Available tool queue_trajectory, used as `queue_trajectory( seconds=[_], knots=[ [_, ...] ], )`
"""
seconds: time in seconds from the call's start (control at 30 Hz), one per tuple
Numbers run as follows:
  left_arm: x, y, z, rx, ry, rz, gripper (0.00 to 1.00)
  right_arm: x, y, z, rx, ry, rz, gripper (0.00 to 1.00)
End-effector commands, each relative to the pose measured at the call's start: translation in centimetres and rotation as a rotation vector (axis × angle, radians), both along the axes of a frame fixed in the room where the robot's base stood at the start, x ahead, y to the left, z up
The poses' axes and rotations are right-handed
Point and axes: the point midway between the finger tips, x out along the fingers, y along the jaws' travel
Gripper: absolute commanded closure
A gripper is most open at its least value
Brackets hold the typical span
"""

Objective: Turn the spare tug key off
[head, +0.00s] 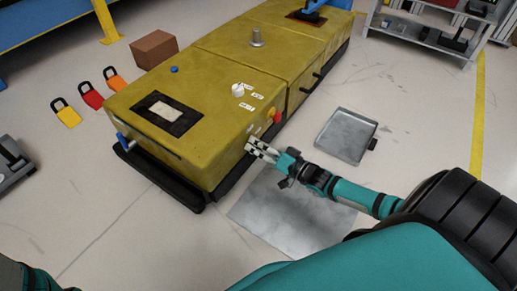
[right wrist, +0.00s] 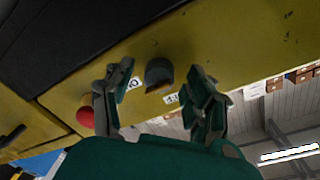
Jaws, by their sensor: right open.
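A dark grey rotary key (right wrist: 158,72) sits on the yellow side panel of the tug in the right wrist view. A white label with a 0 (right wrist: 133,83) is left of it, and a partly hidden label (right wrist: 170,98) is below right. My right gripper (right wrist: 160,95) is open, with its two fingers apart on either side of the key, none seen touching it. In the head view my right gripper (head: 255,148) is at the side of the yellow tug (head: 215,65), where the key cannot be made out. My left gripper is out of view.
A red button (head: 277,117) is near the key on the same side. A white knob (head: 238,90) with labels is on the tug's top. A grey tray (head: 346,136) and a metal plate (head: 280,212) lie on the floor. Several coloured padlock-shaped tags (head: 91,96) lie left.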

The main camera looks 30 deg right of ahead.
Motion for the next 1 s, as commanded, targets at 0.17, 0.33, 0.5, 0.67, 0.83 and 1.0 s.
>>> queue_trajectory(
  seconds=[0.17,0.33,0.5,0.67,0.83,1.0],
  knots=[
    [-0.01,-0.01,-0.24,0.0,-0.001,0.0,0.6,0.42,0.17,0.04,0.0,-0.001,0.001,0.44],
    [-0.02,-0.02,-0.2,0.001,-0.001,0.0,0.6,0.4,0.15,0.06,0.0,0.0,0.0,0.44],
    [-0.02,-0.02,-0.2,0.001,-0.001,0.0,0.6,0.4,0.14,0.05,0.0,0.0,0.0,0.67],
    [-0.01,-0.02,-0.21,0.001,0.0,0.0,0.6,0.39,0.13,0.03,0.0,0.0,0.0,0.88],
    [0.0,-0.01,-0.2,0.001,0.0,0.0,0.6,0.38,0.12,0.04,-0.001,0.0,0.0,0.99],
    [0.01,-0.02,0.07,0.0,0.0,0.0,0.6,0.38,0.1,0.07,-0.02,-0.007,0.0,0.99]
  ],
)
